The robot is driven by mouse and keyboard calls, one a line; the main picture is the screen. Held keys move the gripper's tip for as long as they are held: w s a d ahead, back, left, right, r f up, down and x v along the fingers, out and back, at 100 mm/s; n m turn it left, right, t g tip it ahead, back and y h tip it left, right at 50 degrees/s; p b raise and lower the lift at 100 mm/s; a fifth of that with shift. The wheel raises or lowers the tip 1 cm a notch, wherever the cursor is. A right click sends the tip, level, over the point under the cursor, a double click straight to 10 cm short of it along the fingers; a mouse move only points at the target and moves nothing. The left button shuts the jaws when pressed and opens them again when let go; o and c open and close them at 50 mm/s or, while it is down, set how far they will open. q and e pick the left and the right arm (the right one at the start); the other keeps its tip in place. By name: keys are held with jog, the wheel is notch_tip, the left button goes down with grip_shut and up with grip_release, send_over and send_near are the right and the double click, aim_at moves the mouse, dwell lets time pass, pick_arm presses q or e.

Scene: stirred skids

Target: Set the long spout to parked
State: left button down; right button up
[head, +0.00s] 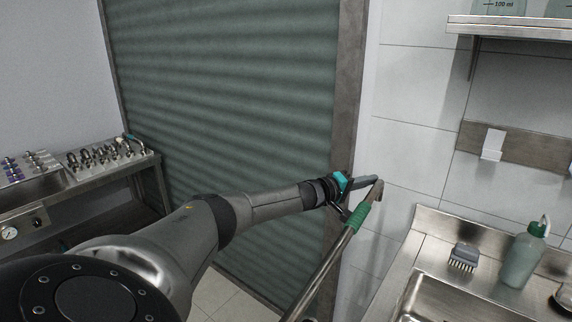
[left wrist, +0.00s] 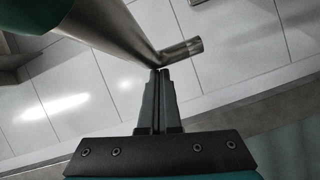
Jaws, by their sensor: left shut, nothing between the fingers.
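The long spout (head: 325,265) is a metal tube with a green sleeve (head: 357,215) near its bent upper end. It slants up from the bottom middle of the head view towards the tiled wall. My left gripper (head: 374,180) is shut and empty, with its fingertips at the bent end of the spout. In the left wrist view, the shut fingertips (left wrist: 160,74) are right beside the bend of the spout (left wrist: 128,40), and its short outlet (left wrist: 183,50) points right. I cannot tell whether they touch. The spout's base is hidden, and my right gripper is out of view.
A steel sink (head: 480,300) is at the lower right, with a brush (head: 463,257) and a green bottle (head: 523,257) on its ledge. A shelf (head: 510,24) is above. A green roller shutter (head: 230,90) stands behind my arm. A bench with fittings (head: 110,165) is at left.

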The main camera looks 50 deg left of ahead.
aim_at(365, 201)
pick_arm(q)
jog(key=w+d+m+g+h, duration=0.1)
jog(key=w+d+m+h, duration=0.2)
jog(key=d, duration=1)
jog(key=shift+d+h+p, duration=0.25)
jog(key=shift+h+p, duration=0.1)
jog(key=shift+h, duration=0.35)
jog(key=shift+d+f, duration=0.1)
jog(key=shift+f, duration=0.1)
jog(key=shift+y, duration=0.3)
jog(key=p+v, duration=0.1)
jog(key=v, duration=0.3)
jog(key=a+p+v, duration=0.1)
jog(key=v, duration=0.4)
jog(key=p+v, duration=0.1)
jog(key=v, duration=0.4)
jog(key=shift+w+a+r, duration=0.1)
jog(key=shift+w+a, duration=0.05)
jog(key=shift+w, duration=0.15)
jog(key=shift+v, duration=0.9)
jog(key=shift+a, duration=0.1)
